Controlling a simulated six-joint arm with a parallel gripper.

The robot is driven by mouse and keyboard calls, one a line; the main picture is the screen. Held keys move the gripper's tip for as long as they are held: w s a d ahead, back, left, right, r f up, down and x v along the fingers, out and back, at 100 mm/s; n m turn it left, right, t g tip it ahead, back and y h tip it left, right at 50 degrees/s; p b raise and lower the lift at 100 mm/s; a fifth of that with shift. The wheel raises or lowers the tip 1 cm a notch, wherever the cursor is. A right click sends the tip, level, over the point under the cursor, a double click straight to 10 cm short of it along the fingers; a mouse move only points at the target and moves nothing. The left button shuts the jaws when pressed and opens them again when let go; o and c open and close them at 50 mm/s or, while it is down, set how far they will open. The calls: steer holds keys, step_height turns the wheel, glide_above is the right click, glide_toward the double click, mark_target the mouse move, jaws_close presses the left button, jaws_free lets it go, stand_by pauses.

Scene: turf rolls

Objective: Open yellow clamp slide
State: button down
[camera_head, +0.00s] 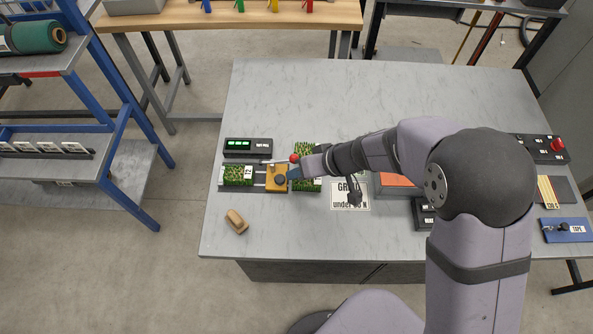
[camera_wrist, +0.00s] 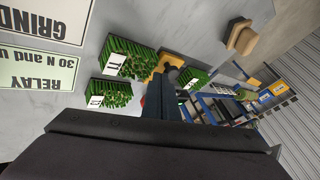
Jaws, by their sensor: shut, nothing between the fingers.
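The yellow clamp slide (camera_head: 270,185), with a dark round knob, sits on a dark rail at the left part of the grey table. It also shows partly behind my fingers in the wrist view (camera_wrist: 172,59). A green turf block (camera_head: 239,175) lies on the rail left of the slide, with a white label. My gripper (camera_head: 293,173) is shut and empty, at the right side of the slide, close to its knob. I cannot tell whether it touches. My arm and fingers hide part of the turf block (camera_head: 311,185) to the right.
A red-balled lever (camera_head: 294,158) stands just behind the slide. Another turf block (camera_head: 305,149) and a green-lit display box (camera_head: 248,147) are near it. A wooden brush-like piece (camera_head: 236,221) lies in front. The table's back middle is clear.

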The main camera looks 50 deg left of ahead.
steer(key=shift+s+a+f+b, duration=0.2)
steer(key=shift+s+a+b, duration=0.1)
steer(key=shift+b, duration=0.7)
steer(key=shift+s+r+b, duration=0.15)
steer(key=shift+b, duration=0.15)
steer(key=shift+w+d, duration=0.25)
steer(key=shift+w, duration=0.25)
steer(key=w+d+b, duration=0.1)
steer(key=w+d+r, duration=0.1)
steer(key=w, duration=0.1)
steer(key=shift+b, duration=0.35)
steer(key=b+v, duration=0.1)
steer(key=v, duration=0.8)
steer(key=shift+s, duration=0.1)
